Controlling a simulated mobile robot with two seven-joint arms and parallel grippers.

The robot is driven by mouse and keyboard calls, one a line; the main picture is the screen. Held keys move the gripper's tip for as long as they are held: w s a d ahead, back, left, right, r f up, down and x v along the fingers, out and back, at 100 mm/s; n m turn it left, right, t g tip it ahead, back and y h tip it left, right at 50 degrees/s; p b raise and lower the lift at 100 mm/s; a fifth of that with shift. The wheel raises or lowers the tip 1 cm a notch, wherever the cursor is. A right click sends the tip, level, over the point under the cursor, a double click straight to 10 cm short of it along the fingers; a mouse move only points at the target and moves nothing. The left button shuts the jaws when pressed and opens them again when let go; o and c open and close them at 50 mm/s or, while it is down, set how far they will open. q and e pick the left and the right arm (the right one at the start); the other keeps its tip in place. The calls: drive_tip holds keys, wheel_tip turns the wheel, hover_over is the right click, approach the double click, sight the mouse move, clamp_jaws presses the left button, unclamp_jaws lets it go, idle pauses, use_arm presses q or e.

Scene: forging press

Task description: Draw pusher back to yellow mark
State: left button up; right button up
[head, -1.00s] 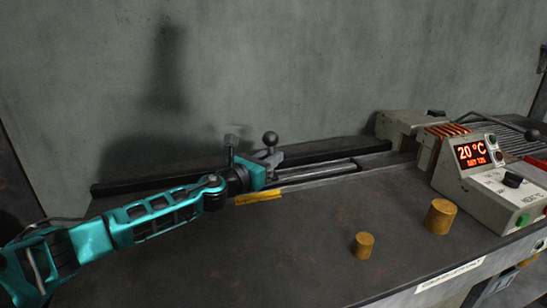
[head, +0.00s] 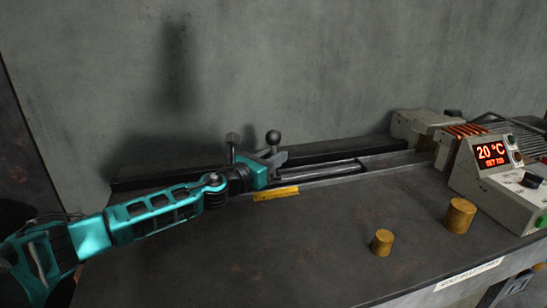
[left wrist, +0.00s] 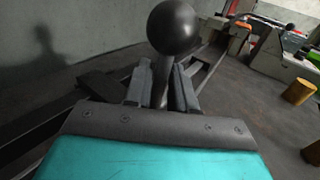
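The pusher's handle, a dark ball knob (head: 273,137) on a thin stem, stands at the left part of the rail on the bench. In the left wrist view the knob (left wrist: 173,27) rises above my fingers, with the stem between them. My left gripper (head: 274,160) is shut on the stem below the knob; its fingers (left wrist: 161,88) flank it closely. The yellow mark (head: 276,193) lies on the bench just in front of the rail, slightly nearer than the gripper; the knob is about level with it in the picture. My right gripper is not in view.
The rail (head: 335,170) runs right to a heater with orange coils (head: 464,130). A control box (head: 500,175) reads 20 °C. Two brass cylinders, a small one (head: 383,242) and a larger one (head: 459,215), stand on the bench. The bench middle is clear; a wall stands behind.

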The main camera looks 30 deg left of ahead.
use_arm(q)
drive_tip(key=shift+o, duration=0.8)
drive_tip(key=shift+s+a, duration=0.1)
drive_tip(key=shift+s, duration=0.4)
drive_tip(key=s, duration=0.3)
drive_tip(key=s+b, duration=0.1)
drive_tip(key=s, duration=0.2)
drive_tip(key=s+a+b, duration=0.1)
drive_tip(key=s, duration=0.2)
drive_tip(key=shift+f, duration=0.15)
drive_tip(key=shift+s+a, duration=0.15)
drive_tip(key=shift+s, duration=1.25)
